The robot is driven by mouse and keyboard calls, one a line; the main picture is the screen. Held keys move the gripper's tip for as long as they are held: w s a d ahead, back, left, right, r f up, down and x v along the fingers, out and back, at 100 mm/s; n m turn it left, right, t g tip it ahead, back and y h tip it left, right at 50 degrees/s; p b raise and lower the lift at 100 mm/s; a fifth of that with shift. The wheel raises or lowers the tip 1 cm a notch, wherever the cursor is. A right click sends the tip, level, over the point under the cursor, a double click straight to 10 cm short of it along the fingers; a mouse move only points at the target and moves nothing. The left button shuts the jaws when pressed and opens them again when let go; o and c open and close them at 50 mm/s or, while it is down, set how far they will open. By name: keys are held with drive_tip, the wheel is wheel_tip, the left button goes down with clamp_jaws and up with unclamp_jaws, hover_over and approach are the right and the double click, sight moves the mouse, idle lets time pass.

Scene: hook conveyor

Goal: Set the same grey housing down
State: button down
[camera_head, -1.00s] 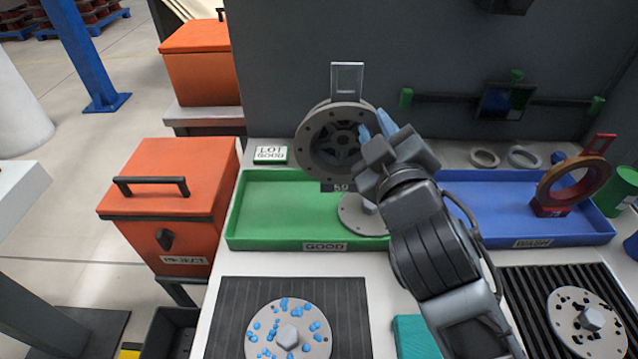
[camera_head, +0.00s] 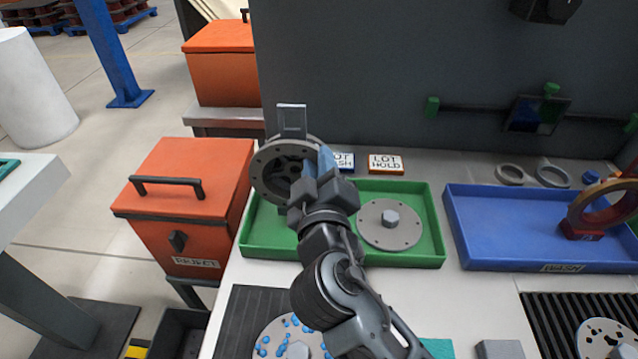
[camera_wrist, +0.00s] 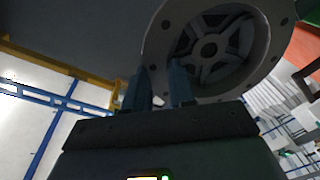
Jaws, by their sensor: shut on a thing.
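The grey housing (camera_head: 270,172), a round flanged part with a spoked hub and a hook plate on top, is held in my gripper (camera_head: 318,165). It is upright and above the left part of the green tray (camera_head: 432,222). In the wrist view the housing (camera_wrist: 262,62) shows at the top, with the blue fingers (camera_wrist: 160,88) shut at its left edge. A grey flanged disc with a hex centre (camera_head: 375,235) lies in the right part of the green tray. My arm hides the tray's middle front.
A blue WASH tray (camera_head: 490,245) stands to the right, with a bronze ring part (camera_head: 595,210) at its right end. An orange REJECT bin (camera_head: 185,215) stands to the left. Lot cards (camera_head: 386,164) lie behind the green tray. A dark wall rises behind.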

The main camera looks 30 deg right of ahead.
drive_tip(key=shift+f, duration=1.9)
drive_tip(key=shift+f, duration=0.2)
drive_tip(key=c, duration=0.9)
unclamp_jaws()
drive_tip(key=shift+c, duration=0.2)
drive_tip(key=b+v, duration=0.3)
drive_tip(key=v, duration=0.9)
